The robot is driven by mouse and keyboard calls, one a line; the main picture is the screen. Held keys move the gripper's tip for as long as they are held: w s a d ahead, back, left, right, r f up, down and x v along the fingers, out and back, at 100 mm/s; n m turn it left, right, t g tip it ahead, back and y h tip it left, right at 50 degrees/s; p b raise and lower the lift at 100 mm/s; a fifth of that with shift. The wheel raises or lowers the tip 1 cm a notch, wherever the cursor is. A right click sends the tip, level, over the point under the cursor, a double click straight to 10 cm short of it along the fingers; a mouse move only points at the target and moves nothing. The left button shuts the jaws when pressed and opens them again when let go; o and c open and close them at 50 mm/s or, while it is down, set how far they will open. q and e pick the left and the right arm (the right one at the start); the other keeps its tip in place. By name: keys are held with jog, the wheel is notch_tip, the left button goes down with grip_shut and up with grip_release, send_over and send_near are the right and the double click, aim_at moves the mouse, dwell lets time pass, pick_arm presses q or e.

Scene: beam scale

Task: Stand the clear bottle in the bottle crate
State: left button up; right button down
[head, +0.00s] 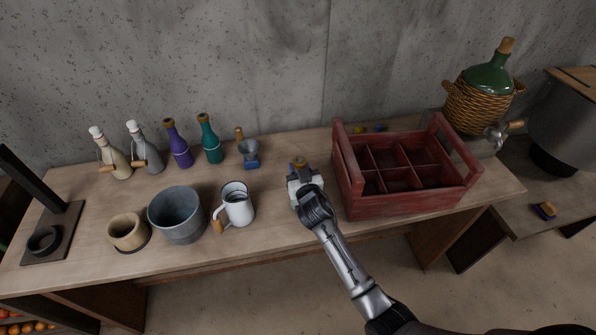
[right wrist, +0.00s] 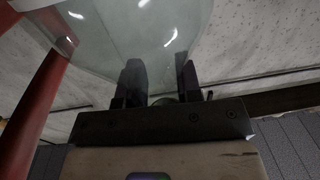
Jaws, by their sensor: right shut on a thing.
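The clear bottle (right wrist: 135,35) fills the top of the right wrist view as see-through glass. My right gripper (right wrist: 160,85) is shut on it, one dark finger on each side. In the head view my right gripper (head: 303,182) is just left of the crate and hides most of the bottle; a brownish top (head: 299,163) shows above it. The red wooden bottle crate (head: 400,204) stands on the table's right part, its visible compartments empty. Red crate wood also shows at the left of the wrist view (right wrist: 32,115). My left gripper is out of view.
Several corked or stoppered bottles (head: 180,148) stand at the back left. A white mug (head: 237,207), grey pot (head: 180,222) and wooden cup (head: 127,233) stand at the front. A wicker-covered green demijohn (head: 480,106) is behind the crate's right end.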

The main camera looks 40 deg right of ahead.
jog(key=shift+f, duration=0.55)
jog(key=c, duration=0.8)
grip_release()
jog(key=shift+f, duration=0.1)
jog(key=shift+f, duration=0.25)
jog(key=shift+f+b+v, duration=0.1)
jog(key=shift+b+v, duration=0.6)
jog(key=shift+v, duration=2.75)
jog(key=shift+f+b+v, duration=0.15)
jog(key=shift+b+v, duration=0.5)
jog(key=shift+v, duration=2.85)
